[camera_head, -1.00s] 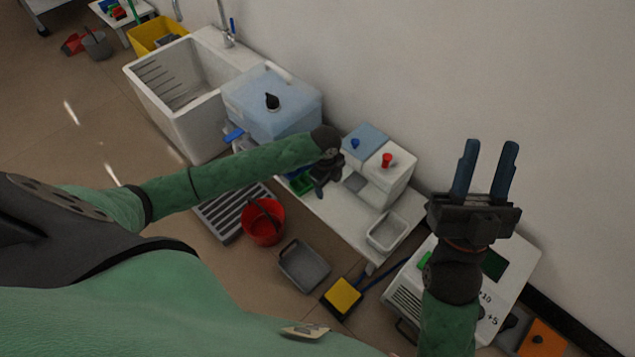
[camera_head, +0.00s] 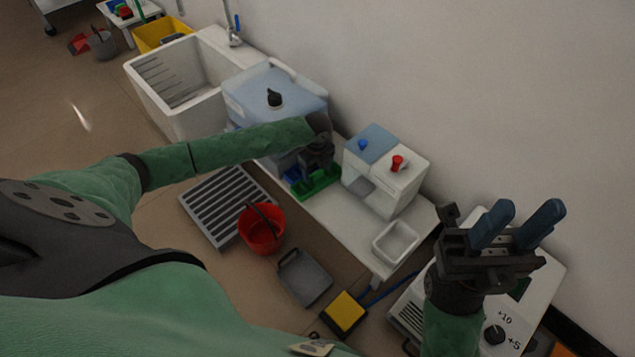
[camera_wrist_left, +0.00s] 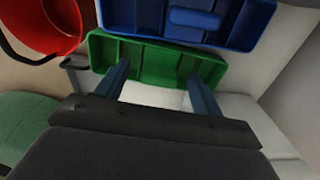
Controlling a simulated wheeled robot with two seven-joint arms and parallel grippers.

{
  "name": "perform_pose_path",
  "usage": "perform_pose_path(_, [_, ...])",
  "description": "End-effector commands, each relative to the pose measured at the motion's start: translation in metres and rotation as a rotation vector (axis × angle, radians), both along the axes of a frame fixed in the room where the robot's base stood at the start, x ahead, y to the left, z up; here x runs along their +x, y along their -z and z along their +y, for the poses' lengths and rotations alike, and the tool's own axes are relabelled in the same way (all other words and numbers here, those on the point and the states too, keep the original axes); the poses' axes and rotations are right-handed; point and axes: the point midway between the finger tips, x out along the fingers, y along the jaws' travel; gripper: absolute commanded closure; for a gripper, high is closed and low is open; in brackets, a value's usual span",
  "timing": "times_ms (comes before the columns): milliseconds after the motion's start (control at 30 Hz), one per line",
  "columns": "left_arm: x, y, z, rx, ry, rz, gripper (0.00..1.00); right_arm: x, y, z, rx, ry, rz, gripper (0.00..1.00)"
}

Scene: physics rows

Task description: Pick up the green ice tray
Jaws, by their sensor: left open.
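The green ice tray (camera_head: 322,182) lies on the white bench, partly hidden by my left gripper in the head view. In the left wrist view the green ice tray (camera_wrist_left: 146,62) fills the upper middle, directly beside a blue tray (camera_wrist_left: 160,18). My left gripper (camera_wrist_left: 160,80) is open, its two blue fingers spread and overlapping the near side of the green tray. I cannot tell whether they touch it. In the head view my left gripper (camera_head: 308,174) is over the trays. My right gripper (camera_head: 515,225) is open and empty at the right.
A white dispenser (camera_head: 408,185) stands right of the trays, with a small white tray (camera_head: 396,243) in front. A blue water container (camera_head: 285,80) is behind on the left.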

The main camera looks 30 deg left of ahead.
Motion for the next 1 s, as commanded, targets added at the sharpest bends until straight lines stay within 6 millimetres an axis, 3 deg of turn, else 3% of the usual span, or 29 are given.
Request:
perform_pose_path(33, [-0.001,0.012,0.000,0.000,0.000,0.002,0.33,0.000,0.007,0.001,-0.005,0.002,0.002,0.64])
perform_pose_path(200, [-0.001,0.033,0.000,0.000,0.000,0.001,0.33,0.001,0.016,0.003,-0.021,0.007,0.009,0.64])
perform_pose_path(467, [0.000,0.036,0.000,0.001,0.000,0.000,0.33,0.001,0.017,0.004,-0.028,0.009,0.013,0.64])
perform_pose_path(567, [0.000,0.036,0.000,0.001,0.000,0.000,0.46,0.001,0.017,0.004,-0.027,0.009,0.012,0.64])
perform_pose_path(733, [0.000,0.037,0.000,0.000,0.000,0.000,0.80,0.001,0.017,0.004,-0.027,0.009,0.012,0.64])
perform_pose_path(1000, [0.000,0.035,0.000,0.000,0.000,0.000,0.81,0.001,0.016,0.004,-0.027,0.009,0.010,0.64])
